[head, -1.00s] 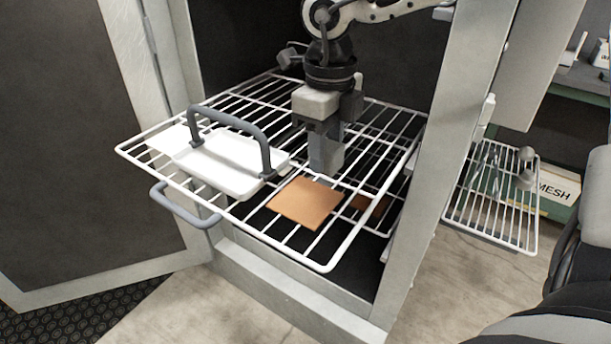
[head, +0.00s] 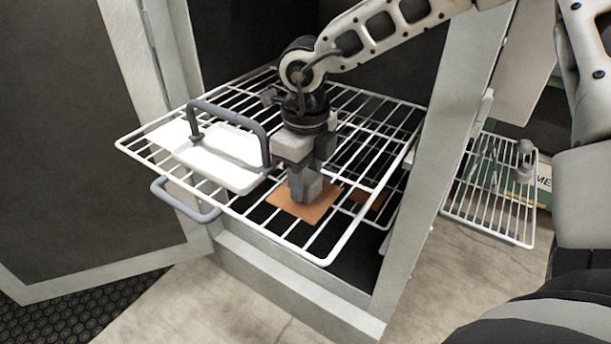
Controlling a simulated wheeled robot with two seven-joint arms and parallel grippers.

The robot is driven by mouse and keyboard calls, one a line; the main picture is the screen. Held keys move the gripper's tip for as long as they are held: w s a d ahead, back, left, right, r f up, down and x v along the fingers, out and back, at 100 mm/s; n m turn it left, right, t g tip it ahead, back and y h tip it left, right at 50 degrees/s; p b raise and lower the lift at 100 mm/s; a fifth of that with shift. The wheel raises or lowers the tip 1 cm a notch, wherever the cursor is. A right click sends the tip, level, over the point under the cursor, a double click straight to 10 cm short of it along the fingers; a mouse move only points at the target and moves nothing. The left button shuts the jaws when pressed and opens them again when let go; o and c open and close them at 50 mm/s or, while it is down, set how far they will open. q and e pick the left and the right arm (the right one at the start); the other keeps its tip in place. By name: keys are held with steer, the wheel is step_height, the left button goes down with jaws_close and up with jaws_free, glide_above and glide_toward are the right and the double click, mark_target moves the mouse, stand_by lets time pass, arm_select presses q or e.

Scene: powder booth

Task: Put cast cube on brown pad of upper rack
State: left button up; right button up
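The upper rack (head: 330,256) is a white wire shelf pulled out of the booth cabinet. The brown pad (head: 289,208) lies flat on its front right part. My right gripper (head: 305,189) points down over the pad, its fingers shut on the cast cube (head: 313,188), a small grey block. The cube is at or just above the pad's surface; I cannot tell whether it touches. The gripper and cube hide the middle and back of the pad. My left gripper is not in view.
A second brown pad (head: 366,199) shows below through the wires. The cabinet door stands open at left. Another wire rack (head: 490,205) is at right.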

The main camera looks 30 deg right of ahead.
mark_target(305, 176)
steer(key=o, duration=0.3)
steer(key=shift+r+p, duration=0.2)
steer(key=shift+p, duration=0.15)
steer(key=shift+r, duration=0.3)
arm_select(q)
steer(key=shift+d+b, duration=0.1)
steer(key=shift+b, duration=0.7)
arm_select(e)
step_height(305, 176, up, 11)
steer(key=shift+r, duration=0.2)
steer(key=shift+s+f, duration=0.1)
